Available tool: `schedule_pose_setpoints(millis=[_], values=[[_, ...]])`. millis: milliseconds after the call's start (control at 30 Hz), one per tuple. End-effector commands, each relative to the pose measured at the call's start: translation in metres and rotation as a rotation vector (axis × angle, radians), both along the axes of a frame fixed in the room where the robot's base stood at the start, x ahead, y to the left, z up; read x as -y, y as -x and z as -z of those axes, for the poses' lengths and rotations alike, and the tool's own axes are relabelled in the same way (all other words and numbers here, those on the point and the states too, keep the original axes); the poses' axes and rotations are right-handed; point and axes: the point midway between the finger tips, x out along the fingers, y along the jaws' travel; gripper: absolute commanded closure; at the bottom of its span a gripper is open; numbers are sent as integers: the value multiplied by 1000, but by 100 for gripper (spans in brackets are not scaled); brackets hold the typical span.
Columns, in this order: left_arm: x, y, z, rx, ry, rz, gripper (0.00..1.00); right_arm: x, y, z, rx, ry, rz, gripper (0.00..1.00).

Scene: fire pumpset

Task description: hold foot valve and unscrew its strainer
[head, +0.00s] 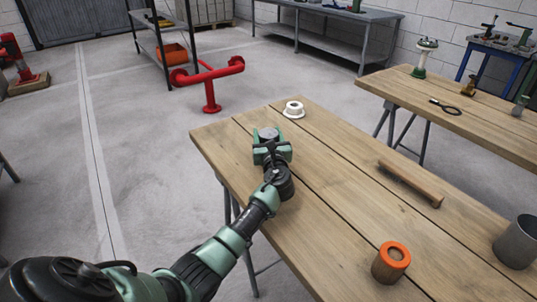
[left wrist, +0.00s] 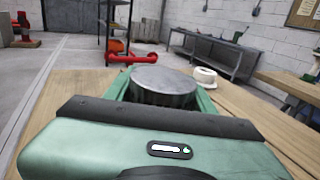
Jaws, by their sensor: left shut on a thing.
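My left gripper (head: 268,142) is at the far left part of the near wooden table and shut around a round grey metal piece (head: 268,132). In the left wrist view this piece (left wrist: 163,86) shows a flat round top and a ribbed side, between the green fingers. I take it to be the foot valve with its strainer end up. Its lower part is hidden by the gripper, so I cannot tell whether it rests on the table. My right gripper is not in view.
On the near table (head: 320,190) are a white flanged ring (head: 293,109), a wooden bar (head: 410,183), an orange-topped cylinder (head: 390,264) and a grey metal cup (head: 517,243). A second table (head: 480,115) stands at right. Red pipework (head: 210,85) stands on the floor behind.

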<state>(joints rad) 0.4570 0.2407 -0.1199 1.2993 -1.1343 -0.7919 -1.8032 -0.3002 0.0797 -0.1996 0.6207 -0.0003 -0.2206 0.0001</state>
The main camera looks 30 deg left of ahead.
Motion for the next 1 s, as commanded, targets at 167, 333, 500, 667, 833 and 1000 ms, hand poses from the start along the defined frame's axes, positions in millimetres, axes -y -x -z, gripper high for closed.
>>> schedule_pose_setpoints(millis=[167, 333, 500, 667, 833, 1000], values=[[0, 0, -3, 5, -2, 0, 100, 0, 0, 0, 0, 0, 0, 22], [0, 0, -6, 6, -1, 0, 100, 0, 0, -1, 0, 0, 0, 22], [0, -1, -21, 8, -2, 0, 100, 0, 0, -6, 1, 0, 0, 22], [0, -1, -52, 11, -2, 0, 100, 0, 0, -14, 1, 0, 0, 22], [0, 0, -100, 13, -2, 2, 100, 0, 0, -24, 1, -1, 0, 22], [0, 0, -145, 12, -3, 1, 100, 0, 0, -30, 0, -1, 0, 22]])
